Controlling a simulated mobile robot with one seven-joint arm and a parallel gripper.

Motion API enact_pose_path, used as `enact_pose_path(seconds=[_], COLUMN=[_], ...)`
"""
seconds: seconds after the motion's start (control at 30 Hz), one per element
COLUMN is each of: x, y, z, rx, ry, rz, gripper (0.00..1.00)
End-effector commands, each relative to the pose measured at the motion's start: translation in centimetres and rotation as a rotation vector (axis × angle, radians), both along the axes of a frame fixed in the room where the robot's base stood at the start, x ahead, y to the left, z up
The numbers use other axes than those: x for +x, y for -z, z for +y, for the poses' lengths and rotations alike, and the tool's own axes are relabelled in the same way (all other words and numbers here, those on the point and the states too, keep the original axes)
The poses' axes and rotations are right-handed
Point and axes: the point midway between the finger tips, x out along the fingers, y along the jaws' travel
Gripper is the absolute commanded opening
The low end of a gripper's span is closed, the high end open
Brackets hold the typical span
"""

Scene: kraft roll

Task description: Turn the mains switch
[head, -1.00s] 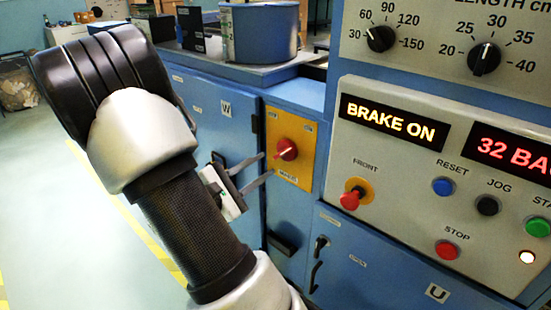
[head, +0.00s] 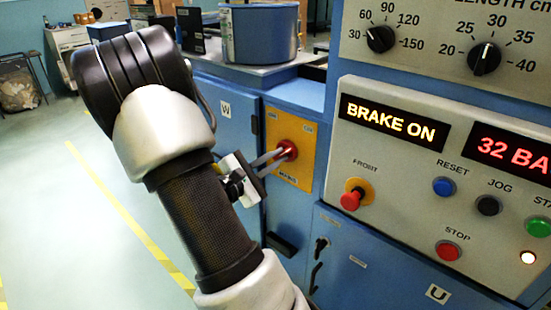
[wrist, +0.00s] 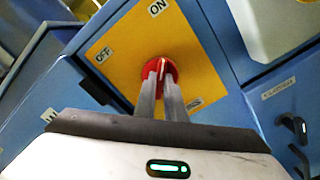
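The mains switch is a red rotary knob (head: 288,149) on a yellow plate (head: 305,170) on the blue cabinet. The wrist view shows the knob (wrist: 170,66) with a pale line on its handle, pointing roughly toward the ON label (wrist: 157,8). The OFF label (wrist: 103,54) is at the plate's upper left there. My gripper (head: 284,154) has its two fingers close together at the knob. In the wrist view the fingertips (wrist: 161,78) lie on either side of the handle, closed on it. The fingers hide the lower part of the knob.
The control panel (head: 400,180) stands right of the switch, with a lit BRAKE ON display (head: 390,120) and a red and yellow FRONT button (head: 351,198). A blue drum (head: 260,35) stands on top behind. Open floor (head: 70,200) lies to the left.

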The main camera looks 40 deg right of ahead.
Motion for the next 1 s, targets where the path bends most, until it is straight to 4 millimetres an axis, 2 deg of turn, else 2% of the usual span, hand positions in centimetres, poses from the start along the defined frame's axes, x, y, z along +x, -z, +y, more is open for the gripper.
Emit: enact_pose_path(seconds=[0.27, 0.47, 1.0], x=[0.02, 0.05, 0.04], y=[-0.09, -0.23, -0.44], z=[0.03, 0.05, 0.07], rx=[-0.002, -0.010, -0.053], ry=[0.000, -0.002, -0.002], rz=[0.027, 0.121, 0.606], gripper=[0.00, 0.00, 0.00])
